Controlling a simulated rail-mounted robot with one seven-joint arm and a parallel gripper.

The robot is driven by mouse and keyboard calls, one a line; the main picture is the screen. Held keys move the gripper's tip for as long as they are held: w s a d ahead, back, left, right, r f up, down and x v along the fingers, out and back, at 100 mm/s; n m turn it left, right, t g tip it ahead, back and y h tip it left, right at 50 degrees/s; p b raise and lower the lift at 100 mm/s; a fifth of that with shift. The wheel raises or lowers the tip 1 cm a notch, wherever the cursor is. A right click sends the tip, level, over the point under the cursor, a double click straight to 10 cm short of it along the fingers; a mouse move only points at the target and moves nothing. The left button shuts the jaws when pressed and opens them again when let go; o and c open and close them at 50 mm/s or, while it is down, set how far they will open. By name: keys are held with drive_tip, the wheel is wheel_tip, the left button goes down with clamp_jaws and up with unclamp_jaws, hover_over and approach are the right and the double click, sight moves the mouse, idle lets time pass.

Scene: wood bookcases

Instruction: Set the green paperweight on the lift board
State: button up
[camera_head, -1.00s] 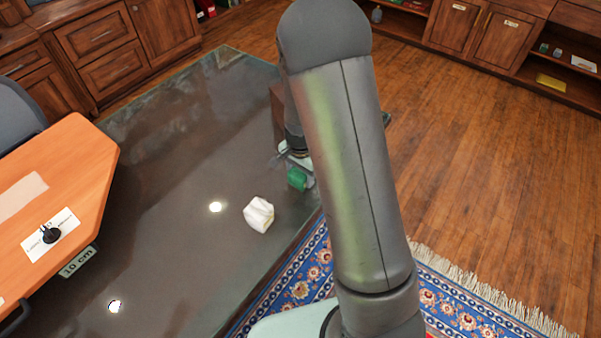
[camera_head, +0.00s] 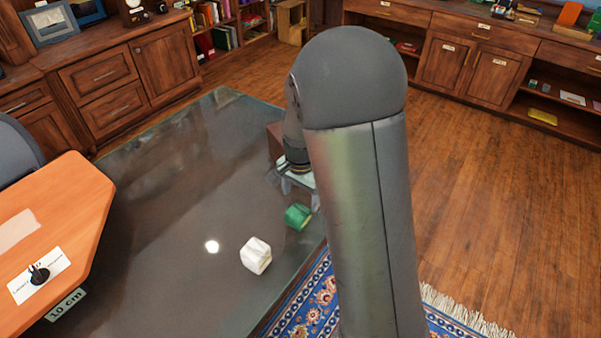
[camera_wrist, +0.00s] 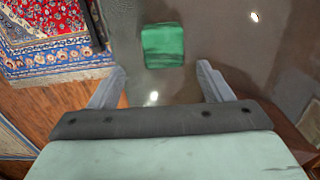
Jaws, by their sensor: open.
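The green paperweight (camera_head: 298,216) is a small block on the dark glass table, near its right edge. In the wrist view the green paperweight (camera_wrist: 163,46) lies ahead of my fingertips, roughly centred between them. My gripper (camera_wrist: 160,84) is open and empty, with its fingers spread wide. In the head view my gripper (camera_head: 300,190) is just behind the paperweight, partly hidden by my arm. The orange board (camera_head: 75,215) at the left, with a "10 cm" label on its edge, looks like the lift board.
A small black knob (camera_head: 38,275) stands on a white card on the orange board. The glass table (camera_head: 190,180) is mostly clear. A brown box (camera_head: 274,140) is partly hidden behind my gripper.

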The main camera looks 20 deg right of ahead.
sight(301, 211)
wheel_tip(301, 211, up, 9)
drive_tip(key=s+a+r+n, duration=0.1)
drive_tip(key=s+n, duration=0.4)
drive_tip(key=s, duration=0.7)
drive_tip(key=shift+s+r+n+y, duration=0.3)
drive_tip(key=shift+r+n, duration=0.1)
drive_tip(key=shift+r, duration=0.3)
drive_tip(key=shift+o, duration=0.4)
drive_tip(key=s+f+n, duration=0.1)
drive_tip(key=s+n, duration=0.4)
drive_tip(key=s, duration=0.5)
drive_tip(key=shift+a+f, duration=0.3)
drive_tip(key=shift+d, duration=0.15)
